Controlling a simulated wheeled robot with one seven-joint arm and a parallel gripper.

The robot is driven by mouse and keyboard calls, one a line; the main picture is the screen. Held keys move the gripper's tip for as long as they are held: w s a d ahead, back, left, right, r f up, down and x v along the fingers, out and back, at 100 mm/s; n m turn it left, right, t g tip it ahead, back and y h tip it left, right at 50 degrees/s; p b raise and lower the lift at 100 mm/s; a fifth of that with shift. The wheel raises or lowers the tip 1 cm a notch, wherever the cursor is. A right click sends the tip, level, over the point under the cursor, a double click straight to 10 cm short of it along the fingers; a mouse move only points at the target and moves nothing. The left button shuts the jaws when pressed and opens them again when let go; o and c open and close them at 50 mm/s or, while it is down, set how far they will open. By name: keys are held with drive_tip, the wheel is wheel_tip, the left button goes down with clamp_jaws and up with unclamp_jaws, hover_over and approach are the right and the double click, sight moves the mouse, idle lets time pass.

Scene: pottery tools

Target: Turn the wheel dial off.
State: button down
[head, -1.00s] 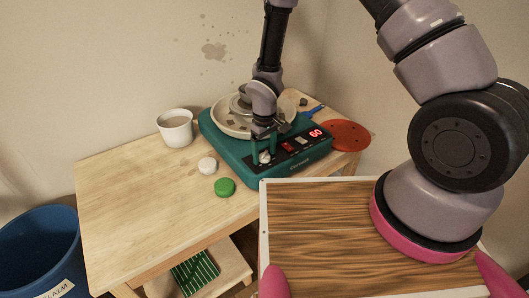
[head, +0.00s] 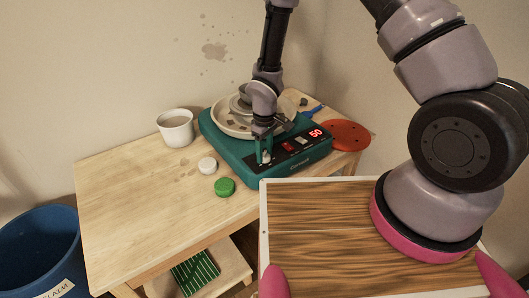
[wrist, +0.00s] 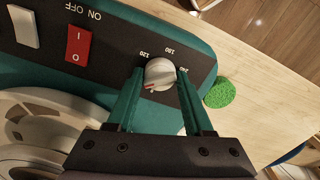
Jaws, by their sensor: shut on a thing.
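The wheel dial (wrist: 160,72) is a round light-grey knob with a red mark, on the black panel of the teal pottery wheel (head: 230,147). The red mark points to the lower left in the wrist view, with 120, 180 and 240 printed around the knob. My gripper (wrist: 158,82) is shut on the dial, one teal finger on each side. In the head view my gripper (head: 264,158) reaches down to the panel and partly covers the dial. The red display (head: 315,133) reads 50.
A red on/off switch (wrist: 78,43) and a pale button (wrist: 22,26) sit beside the dial. A white cup (head: 176,130), white disc (head: 207,165), green sponge (head: 224,187) and terracotta disc (head: 348,135) lie around the wheel. The table's left is clear.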

sight(265, 153)
drive_tip(key=n, duration=0.5)
drive_tip(key=shift+n, duration=2.3)
drive_tip(key=shift+c, duration=1.4)
unclamp_jaws()
wheel_tip(265, 153, up, 11)
drive_tip(key=shift+f, duration=0.1)
